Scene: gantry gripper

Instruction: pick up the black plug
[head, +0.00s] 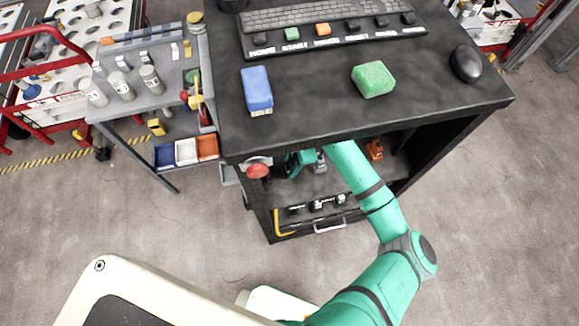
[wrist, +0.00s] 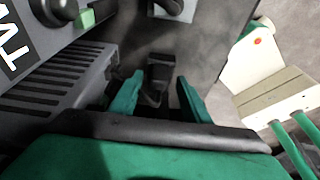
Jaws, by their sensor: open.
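A black plug-like piece (wrist: 159,73) shows in the wrist view, lying on a grey surface between and just beyond my fingertips. My gripper (wrist: 160,80) is open, with one green finger on each side of the piece and a visible gap to each. I cannot tell whether the fingers are level with it or above it. In the head view, my arm reaches under the dark table top, and the gripper (head: 303,162) is partly hidden inside the cabinet. I cannot single out the plug there.
A grey ribbed box (wrist: 55,92) stands close left of my fingers. Another dark piece (wrist: 174,9) lies farther off. The table top (head: 310,105) overhangs my arm; a blue block (head: 257,88) and a green block (head: 373,79) lie on it. An orange item (head: 374,149) sits inside the cabinet.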

